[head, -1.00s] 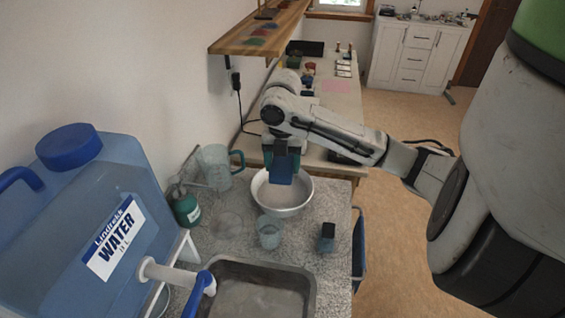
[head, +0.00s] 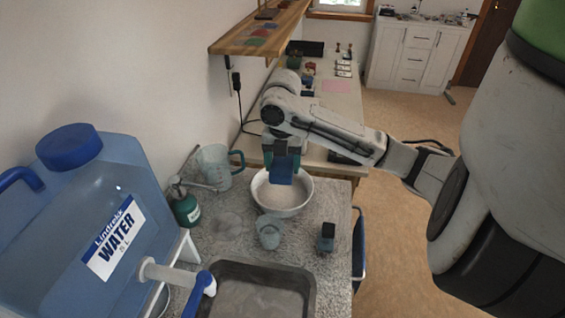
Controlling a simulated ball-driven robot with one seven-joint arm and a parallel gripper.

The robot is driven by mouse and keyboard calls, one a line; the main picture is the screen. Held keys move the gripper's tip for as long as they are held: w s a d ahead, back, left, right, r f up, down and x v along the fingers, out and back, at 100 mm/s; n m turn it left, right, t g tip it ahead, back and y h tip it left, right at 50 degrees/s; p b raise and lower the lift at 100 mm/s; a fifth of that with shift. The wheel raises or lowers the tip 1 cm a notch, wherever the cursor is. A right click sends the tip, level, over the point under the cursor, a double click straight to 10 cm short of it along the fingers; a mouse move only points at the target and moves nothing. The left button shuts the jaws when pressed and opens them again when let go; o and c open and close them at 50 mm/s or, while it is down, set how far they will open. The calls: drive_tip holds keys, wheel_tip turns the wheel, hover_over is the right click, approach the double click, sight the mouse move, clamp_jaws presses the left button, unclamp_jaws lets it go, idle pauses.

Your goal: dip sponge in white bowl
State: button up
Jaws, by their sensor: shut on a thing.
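The white bowl (head: 300,207) stands on the speckled counter, and its inside looks pale. My gripper (head: 281,160) points down over the back part of the bowl. It is shut on a blue sponge (head: 280,172). The sponge hangs over the bowl opening, overlapping its back rim in the picture. I cannot tell whether its lower edge touches what is in the bowl.
A clear cup (head: 269,233) stands just in front of the bowl, with a small dark block (head: 327,237) to its right. A measuring jug (head: 216,168) and a green bottle (head: 187,208) are to the left. A metal sink (head: 306,277) and a large blue water container (head: 75,225) are nearer.

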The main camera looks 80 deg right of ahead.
drive_tip(key=shift+r+p, duration=0.4)
drive_tip(key=shift+r, duration=0.2)
drive_tip(key=shift+f+b, duration=0.7)
drive_tip(key=shift+r, duration=0.1)
idle(0.8)
drive_tip(key=shift+r+p, duration=1.6)
drive_tip(key=shift+r, duration=0.5)
